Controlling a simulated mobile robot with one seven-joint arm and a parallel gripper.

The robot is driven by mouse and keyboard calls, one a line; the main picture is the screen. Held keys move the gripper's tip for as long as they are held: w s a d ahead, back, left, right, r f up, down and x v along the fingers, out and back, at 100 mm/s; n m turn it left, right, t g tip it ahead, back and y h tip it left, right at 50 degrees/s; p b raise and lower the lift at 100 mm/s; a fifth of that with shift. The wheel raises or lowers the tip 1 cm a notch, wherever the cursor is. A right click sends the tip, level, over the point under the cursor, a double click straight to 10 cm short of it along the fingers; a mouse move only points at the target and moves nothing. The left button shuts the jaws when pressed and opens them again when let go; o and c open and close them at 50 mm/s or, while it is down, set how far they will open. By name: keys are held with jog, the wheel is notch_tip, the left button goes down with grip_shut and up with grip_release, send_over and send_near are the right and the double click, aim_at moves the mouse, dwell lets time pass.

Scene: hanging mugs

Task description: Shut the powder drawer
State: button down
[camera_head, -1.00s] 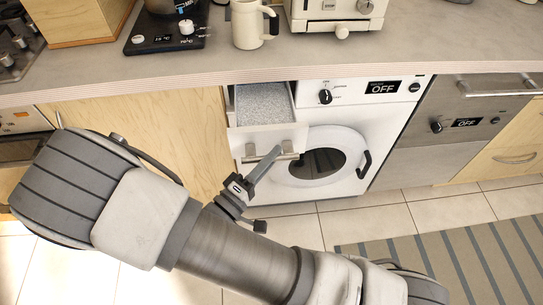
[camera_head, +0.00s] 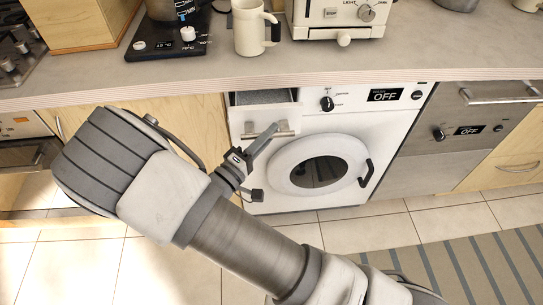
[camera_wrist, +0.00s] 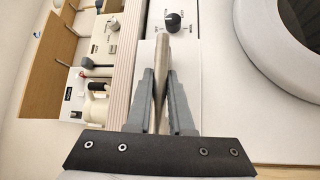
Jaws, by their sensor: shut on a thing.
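The powder drawer (camera_head: 262,112) is at the top left of the white washing machine (camera_head: 348,130), under the counter. It is still out a little, with a narrow strip of its grey inside (camera_head: 263,97) showing. My gripper (camera_head: 277,129) is at the bar handle on the drawer's front. In the wrist view my gripper's two grey fingers (camera_wrist: 161,100) are shut on the drawer handle (camera_wrist: 160,68), which runs between them. The far end of the handle is partly hidden by the fingers in the head view.
The counter edge (camera_head: 380,75) overhangs just above the drawer. The round washer door (camera_head: 318,172) is closed, to the right of my gripper. A beige mug (camera_head: 249,30) and a white appliance (camera_head: 338,18) stand on the counter above. The tiled floor in front is clear.

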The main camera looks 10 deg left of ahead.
aim_at(266, 115)
jog(key=w, duration=0.2)
jog(key=w+a+b, duration=0.1)
jog(key=w, duration=0.4)
jog(key=shift+w+a, duration=0.1)
jog(key=shift+a, duration=0.3)
jog(key=c, duration=0.8)
grip_release()
jog(key=p+v, duration=0.1)
jog(key=v, duration=1.6)
jog(key=shift+s+a+p, duration=0.15)
jog(key=shift+s+p, duration=0.1)
jog(key=shift+p, duration=0.1)
jog(key=shift+w, duration=0.1)
